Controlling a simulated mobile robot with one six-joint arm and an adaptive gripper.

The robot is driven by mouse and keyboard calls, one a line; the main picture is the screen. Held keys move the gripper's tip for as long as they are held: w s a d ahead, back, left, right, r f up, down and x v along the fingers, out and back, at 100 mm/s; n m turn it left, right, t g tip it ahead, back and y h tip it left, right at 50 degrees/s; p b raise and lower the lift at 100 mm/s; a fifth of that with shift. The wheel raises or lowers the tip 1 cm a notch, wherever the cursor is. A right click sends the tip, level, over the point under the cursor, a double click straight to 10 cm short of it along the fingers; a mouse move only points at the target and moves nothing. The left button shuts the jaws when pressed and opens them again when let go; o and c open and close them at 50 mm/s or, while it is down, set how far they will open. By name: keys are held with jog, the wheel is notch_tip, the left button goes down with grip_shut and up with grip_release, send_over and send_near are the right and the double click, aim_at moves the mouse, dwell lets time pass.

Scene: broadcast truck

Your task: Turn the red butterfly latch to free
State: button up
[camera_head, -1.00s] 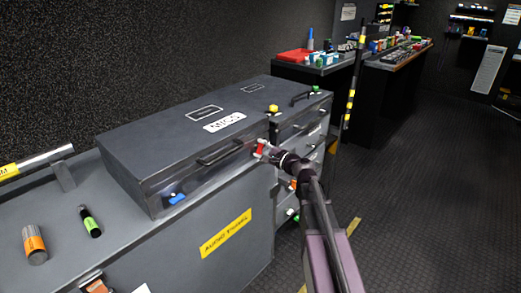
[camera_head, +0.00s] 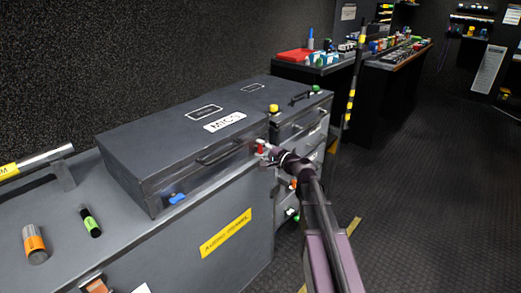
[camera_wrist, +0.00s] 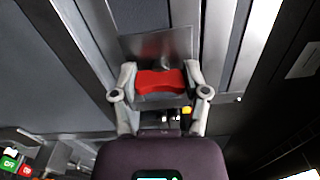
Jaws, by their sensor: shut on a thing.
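The red butterfly latch (camera_wrist: 161,82) sits on a metal plate (camera_wrist: 158,42) on the front of the dark case marked MICS (camera_head: 185,145). In the wrist view my gripper (camera_wrist: 163,84) has one finger at each end of the latch and is shut on it. In the head view the red latch (camera_head: 261,146) shows as a small spot at the case's right front corner, with my gripper (camera_head: 268,153) against it. Part of the latch is hidden by my gripper in the head view. A blue latch (camera_head: 177,198) is on the case's left front.
A yellow knob (camera_head: 273,108) and a green knob (camera_head: 315,89) stand by the case's right end. The floor (camera_head: 420,200) at right is open.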

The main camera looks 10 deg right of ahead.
jog(key=o, duration=1.2)
jog(key=shift+c, duration=0.2)
jog(key=shift+s, duration=0.1)
jog(key=v, duration=1.1)
jog(key=shift+s+d, duration=0.3)
